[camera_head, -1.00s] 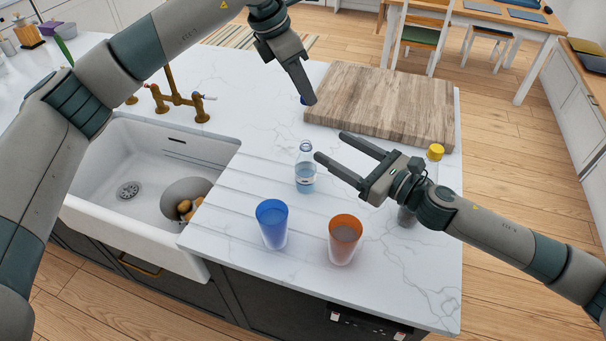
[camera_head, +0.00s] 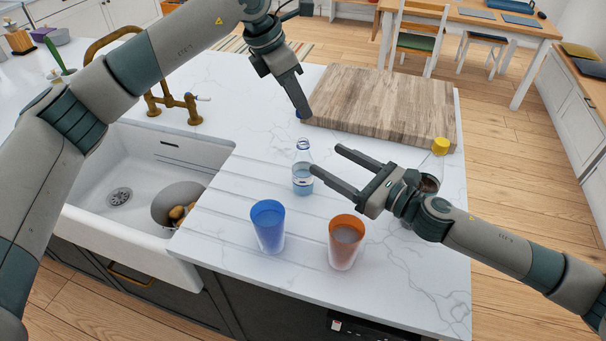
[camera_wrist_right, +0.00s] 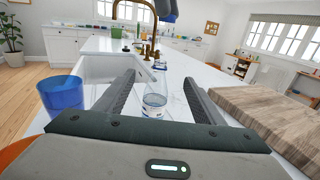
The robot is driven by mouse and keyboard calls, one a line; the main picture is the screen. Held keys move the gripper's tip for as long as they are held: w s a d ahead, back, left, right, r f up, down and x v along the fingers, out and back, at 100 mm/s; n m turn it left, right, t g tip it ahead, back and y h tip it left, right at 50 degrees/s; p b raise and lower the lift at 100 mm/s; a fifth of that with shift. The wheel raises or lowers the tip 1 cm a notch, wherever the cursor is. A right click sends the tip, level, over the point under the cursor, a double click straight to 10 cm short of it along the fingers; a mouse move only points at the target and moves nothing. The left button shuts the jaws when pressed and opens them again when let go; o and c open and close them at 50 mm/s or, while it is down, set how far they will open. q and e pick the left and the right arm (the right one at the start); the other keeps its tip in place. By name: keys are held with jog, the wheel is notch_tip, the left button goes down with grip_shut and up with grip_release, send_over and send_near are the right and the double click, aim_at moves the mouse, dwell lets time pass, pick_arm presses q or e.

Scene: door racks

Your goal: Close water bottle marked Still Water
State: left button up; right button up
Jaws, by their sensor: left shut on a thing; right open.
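A small clear bottle (camera_head: 302,181) with a pale label and bluish water stands upright on the counter, its mouth uncovered. The label text is too small to read. My right gripper (camera_head: 327,159) is open just right of it; in the right wrist view the bottle (camera_wrist_right: 155,104) shows between the spread fingers, not clasped. My left gripper (camera_head: 303,115) is shut on a small blue thing, likely a cap (camera_head: 298,114), mostly hidden at its fingertips, above and behind the bottle. A second bottle with a yellow cap (camera_head: 440,146) stands behind my right wrist.
A blue cup (camera_head: 268,228) and an orange cup (camera_head: 344,243) stand in front of the bottle. A wooden board (camera_head: 385,105) lies behind. The sink (camera_head: 110,165) and brass tap (camera_head: 172,104) are at left. Counter between bottle and board is clear.

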jog(key=shift+f, duration=0.1)
send_near(303, 181)
jog(key=w+r, duration=0.1)
jog(key=w, duration=0.2)
jog(key=shift+a+r, duration=0.2)
jog(key=shift+r, duration=0.2)
jog(key=shift+w+f, duration=0.15)
jog(key=shift+f, duration=0.1)
jog(key=shift+x, duration=3.7)
grip_shut()
pick_arm(q)
send_over(300, 142)
jog(key=shift+f, duration=2.45)
